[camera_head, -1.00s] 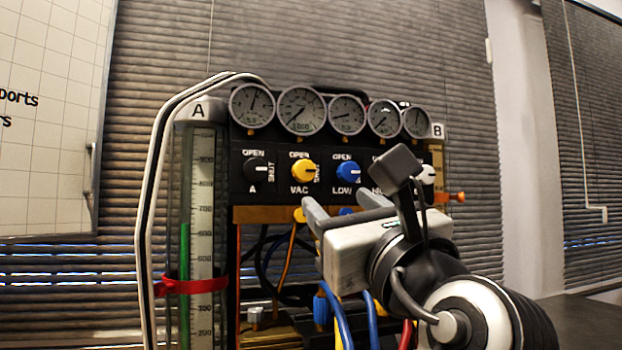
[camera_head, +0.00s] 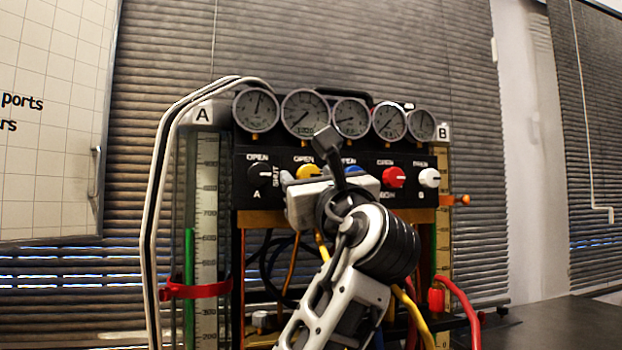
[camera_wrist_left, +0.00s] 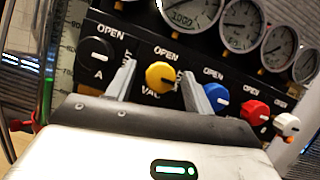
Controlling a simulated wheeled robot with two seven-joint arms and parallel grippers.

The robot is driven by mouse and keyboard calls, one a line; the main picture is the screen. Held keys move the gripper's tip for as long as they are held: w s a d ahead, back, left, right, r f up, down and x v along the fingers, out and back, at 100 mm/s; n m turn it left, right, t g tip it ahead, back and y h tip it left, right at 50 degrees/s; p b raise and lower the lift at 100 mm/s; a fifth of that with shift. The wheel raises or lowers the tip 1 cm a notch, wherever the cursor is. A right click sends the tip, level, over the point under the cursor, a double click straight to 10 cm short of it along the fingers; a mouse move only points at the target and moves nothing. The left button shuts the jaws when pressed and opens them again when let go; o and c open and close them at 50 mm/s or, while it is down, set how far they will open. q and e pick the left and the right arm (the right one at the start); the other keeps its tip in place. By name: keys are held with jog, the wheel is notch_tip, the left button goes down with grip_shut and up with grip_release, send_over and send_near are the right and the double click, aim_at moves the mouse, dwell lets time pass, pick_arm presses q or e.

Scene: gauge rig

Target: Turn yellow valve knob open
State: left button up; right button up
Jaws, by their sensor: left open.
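The yellow valve knob (camera_head: 308,171) sits on the black panel, above the VAC label and below an OPEN label. In the head view its lower part is hidden by my left gripper (camera_head: 312,180). In the left wrist view the yellow knob (camera_wrist_left: 160,77) lies between the two open fingers of my left gripper (camera_wrist_left: 160,88), one on each side. The fingers look apart from the knob; whether either touches it I cannot tell. The knob's dark mark seems to point right, towards the SHUT side. My right gripper is out of view.
A black knob (camera_wrist_left: 97,51) is left of the yellow one; a blue knob (camera_wrist_left: 215,97), a red knob (camera_head: 393,177) and a white knob (camera_head: 429,177) are to its right. Several gauges (camera_head: 305,113) line the top. Hoses (camera_head: 460,300) hang below.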

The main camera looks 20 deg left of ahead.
pick_arm(q)
jog(key=c, duration=1)
jog(key=shift+o, duration=0.2)
